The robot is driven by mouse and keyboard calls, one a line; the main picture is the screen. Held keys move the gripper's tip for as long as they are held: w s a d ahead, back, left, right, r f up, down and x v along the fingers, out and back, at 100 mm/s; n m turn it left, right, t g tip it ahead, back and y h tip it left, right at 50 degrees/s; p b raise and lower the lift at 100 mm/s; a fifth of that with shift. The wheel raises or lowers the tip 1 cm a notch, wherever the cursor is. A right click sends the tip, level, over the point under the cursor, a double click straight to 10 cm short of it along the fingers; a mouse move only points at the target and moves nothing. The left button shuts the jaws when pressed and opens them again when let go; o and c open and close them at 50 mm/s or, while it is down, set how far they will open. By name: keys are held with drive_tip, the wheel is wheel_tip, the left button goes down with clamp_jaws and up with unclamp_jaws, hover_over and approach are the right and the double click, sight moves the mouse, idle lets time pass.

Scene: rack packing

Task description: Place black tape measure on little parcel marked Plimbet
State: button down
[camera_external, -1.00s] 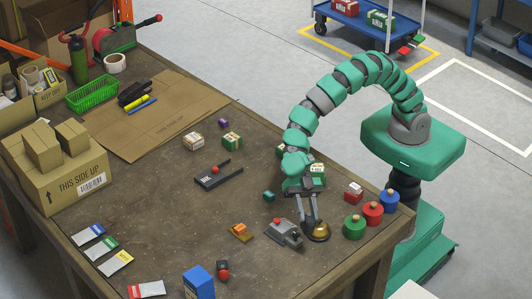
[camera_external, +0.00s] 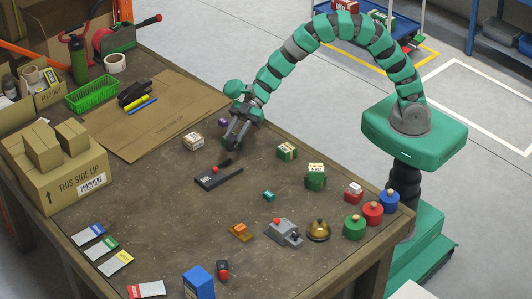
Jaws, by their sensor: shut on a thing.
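My gripper (camera_external: 232,141) is over the back middle of the wooden table, pointing down, just behind a flat black device with a red dot (camera_external: 216,178). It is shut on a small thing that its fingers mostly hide. I cannot make out a black tape measure for certain. Small parcels stand nearby: a white and brown one (camera_external: 193,142) left of the gripper, a green one (camera_external: 287,151) to its right, a taller green one (camera_external: 316,178) and a red and white one (camera_external: 353,191) further right. Their markings are too small to read, so I cannot tell which says Plimbet.
A small purple block (camera_external: 223,122) is close behind the gripper. A brass bell (camera_external: 318,231), a grey switch box (camera_external: 284,232) and coloured knobbed weights (camera_external: 373,212) stand at the front right. A flat cardboard sheet (camera_external: 180,112) lies at the back left. The table's middle left is clear.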

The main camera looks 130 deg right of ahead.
drive_tip(key=s+d+m+h+p, duration=0.2)
drive_tip(key=s+d+m+h, duration=0.15)
drive_tip(key=s+d, duration=0.8)
hover_over(198, 135)
wheel_tip(198, 135, down, 2)
drive_tip(key=shift+s+f+m, duration=0.15)
drive_tip(key=shift+f+m, duration=0.05)
drive_tip(key=shift+m, duration=0.05)
wheel_tip(198, 135, down, 4)
drive_tip(key=shift+r+b, duration=0.25)
drive_tip(key=shift+b, duration=0.25)
drive_tip(key=shift+t, duration=0.3)
drive_tip(key=c, duration=1.1)
unclamp_jaws()
